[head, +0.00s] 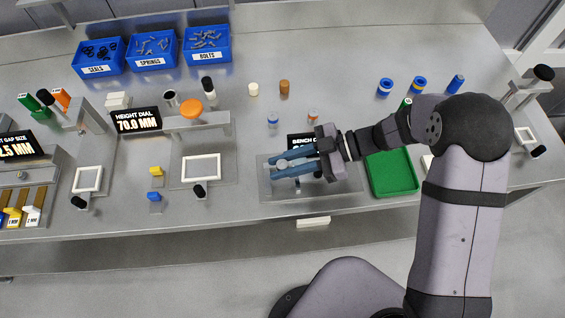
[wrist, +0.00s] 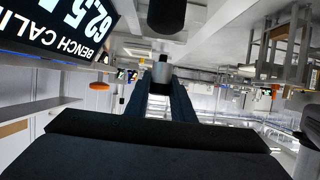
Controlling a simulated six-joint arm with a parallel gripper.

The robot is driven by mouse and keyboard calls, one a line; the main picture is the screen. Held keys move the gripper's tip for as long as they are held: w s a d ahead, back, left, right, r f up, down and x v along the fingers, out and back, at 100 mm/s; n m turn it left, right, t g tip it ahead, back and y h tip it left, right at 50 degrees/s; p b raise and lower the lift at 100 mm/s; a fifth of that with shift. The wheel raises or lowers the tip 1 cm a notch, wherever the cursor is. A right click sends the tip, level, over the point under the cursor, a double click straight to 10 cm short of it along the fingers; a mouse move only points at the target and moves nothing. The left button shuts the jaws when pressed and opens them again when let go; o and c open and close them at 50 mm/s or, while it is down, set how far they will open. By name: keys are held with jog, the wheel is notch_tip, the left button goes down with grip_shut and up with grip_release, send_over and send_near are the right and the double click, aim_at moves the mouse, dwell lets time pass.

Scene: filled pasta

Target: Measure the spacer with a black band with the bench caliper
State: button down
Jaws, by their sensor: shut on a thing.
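My gripper (head: 281,167) is over the bench caliper (head: 265,190) at the front of the bench. Its fingers are shut on a small grey cylindrical piece, which shows at the fingertips in the wrist view (wrist: 161,72). I cannot tell whether this piece is the spacer or a part of the caliper, and no black band shows on it. The caliper's display (wrist: 70,22) is upside down in the wrist view and reads about 62.5. My gripper hides much of the caliper in the head view.
A green tray (head: 392,188) lies right of the caliper. The height dial (head: 138,121) stands to the left. White pieces with a blue band (head: 273,120) and an orange band (head: 313,117) stand behind the caliper. Blue bins (head: 152,63) sit at the back left.

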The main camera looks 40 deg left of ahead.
jog(key=shift+f+b, duration=2.2)
jog(key=shift+f, duration=0.35)
jog(key=shift+f, duration=0.3)
jog(key=shift+f, duration=0.15)
